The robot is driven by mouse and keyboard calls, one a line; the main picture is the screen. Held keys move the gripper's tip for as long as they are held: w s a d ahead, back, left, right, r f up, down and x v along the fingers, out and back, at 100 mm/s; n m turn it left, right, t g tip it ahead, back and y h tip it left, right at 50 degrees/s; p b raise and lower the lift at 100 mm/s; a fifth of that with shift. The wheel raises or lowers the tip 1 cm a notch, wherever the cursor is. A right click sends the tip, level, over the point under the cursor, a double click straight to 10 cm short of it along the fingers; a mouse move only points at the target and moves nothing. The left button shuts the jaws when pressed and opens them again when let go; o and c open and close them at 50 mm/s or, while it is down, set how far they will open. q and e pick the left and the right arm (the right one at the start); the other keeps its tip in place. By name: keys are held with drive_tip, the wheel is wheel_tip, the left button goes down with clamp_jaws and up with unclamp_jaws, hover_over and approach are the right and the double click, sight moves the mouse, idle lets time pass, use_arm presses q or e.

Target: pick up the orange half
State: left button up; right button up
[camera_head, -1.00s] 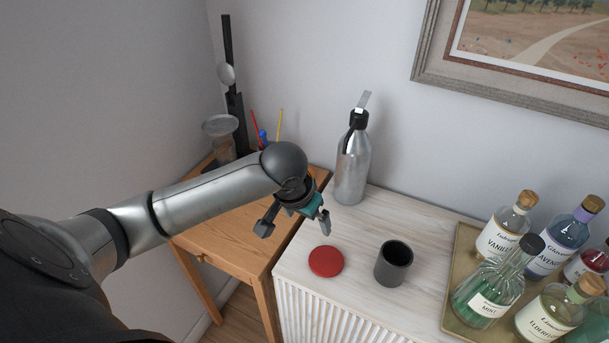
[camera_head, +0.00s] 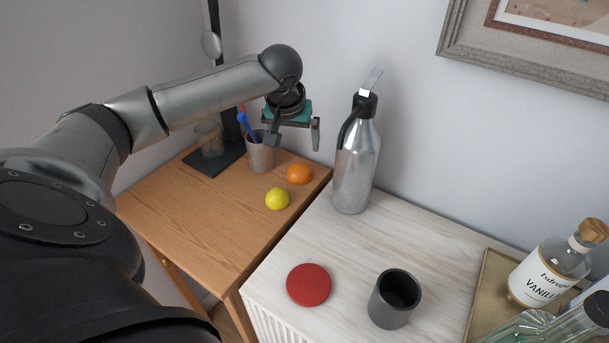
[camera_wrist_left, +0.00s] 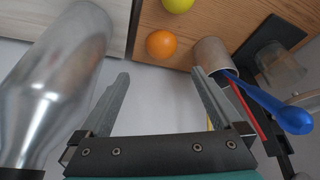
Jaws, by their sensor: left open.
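The orange half (camera_head: 299,174) lies on the wooden side table near its back right edge. It also shows in the left wrist view (camera_wrist_left: 161,44), ahead of my fingertips and between them. A yellow lemon-like half (camera_head: 277,199) lies just in front of it. My left gripper (camera_head: 294,144) is open and empty, in the air above and behind the orange half, near the wall. In the wrist view its two fingers (camera_wrist_left: 160,78) are spread apart and touch nothing that I can see. My right gripper is not in view.
A steel bottle (camera_head: 356,165) stands close to the right of the gripper. A cup with pens and a blue spoon (camera_head: 260,154) is close on the left, beside a dark stand (camera_head: 214,160). A red disc (camera_head: 309,285) and a dark cup (camera_head: 394,299) sit on the white cabinet.

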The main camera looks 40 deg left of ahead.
use_arm(q)
drive_tip(key=b, duration=0.2)
approach(298, 169)
drive_tip(key=x, duration=0.5)
drive_tip(key=shift+d, duration=0.15)
drive_tip(key=b+x, duration=0.1)
drive_tip(key=x, duration=0.4)
drive_tip(key=c, duration=1.2)
